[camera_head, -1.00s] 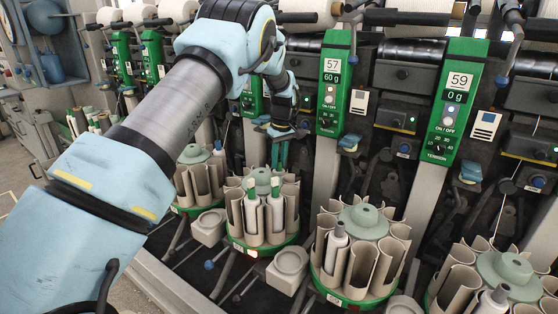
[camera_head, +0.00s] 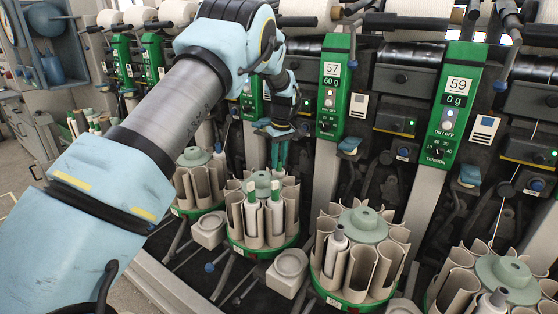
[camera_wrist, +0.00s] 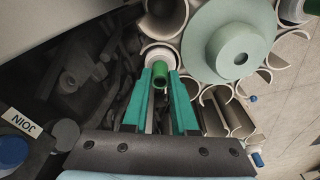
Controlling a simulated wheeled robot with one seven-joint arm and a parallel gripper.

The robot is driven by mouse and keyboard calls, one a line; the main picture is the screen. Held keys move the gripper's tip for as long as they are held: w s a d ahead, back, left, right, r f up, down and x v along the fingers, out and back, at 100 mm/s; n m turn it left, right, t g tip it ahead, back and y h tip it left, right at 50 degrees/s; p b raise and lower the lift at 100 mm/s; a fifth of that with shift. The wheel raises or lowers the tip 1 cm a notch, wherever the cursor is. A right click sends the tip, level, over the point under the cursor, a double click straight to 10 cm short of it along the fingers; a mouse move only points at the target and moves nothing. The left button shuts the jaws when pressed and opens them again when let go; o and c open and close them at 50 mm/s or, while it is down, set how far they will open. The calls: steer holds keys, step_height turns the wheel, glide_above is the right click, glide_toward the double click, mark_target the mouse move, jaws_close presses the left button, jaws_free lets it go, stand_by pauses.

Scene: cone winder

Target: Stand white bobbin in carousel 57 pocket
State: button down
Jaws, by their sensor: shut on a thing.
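My gripper (camera_wrist: 161,75) is shut on a white bobbin (camera_wrist: 160,57) with a green tip, its two teal fingers on either side of the tip. In the wrist view the bobbin is within the outline of a curved beige pocket at the carousel's edge; I cannot tell how deep it sits. In the head view my gripper (camera_head: 279,155) points down at the back of the carousel (camera_head: 236,217) below and left of the 57 panel (camera_head: 332,69). There the held bobbin is mostly hidden. The carousel's pale green hub (camera_wrist: 232,46) is right of the gripper in the wrist view.
Two green-tipped white bobbins (camera_head: 252,212) stand in this carousel's front pockets. Another carousel (camera_head: 374,266) is at its right, holding a grey-tipped bobbin (camera_head: 337,248). Dark machine parts (camera_wrist: 100,65) crowd the left of the wrist view. Empty pockets (camera_wrist: 232,115) are below the hub.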

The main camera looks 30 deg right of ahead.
steer(key=shift+r, duration=0.1)
steer(key=shift+r+p, duration=1.4)
steer(key=shift+r, duration=0.85)
steer(key=shift+r+p, duration=1.4)
steer(key=shift+r, duration=0.8)
steer(key=shift+r+p, duration=1.4)
steer(key=shift+r, duration=0.8)
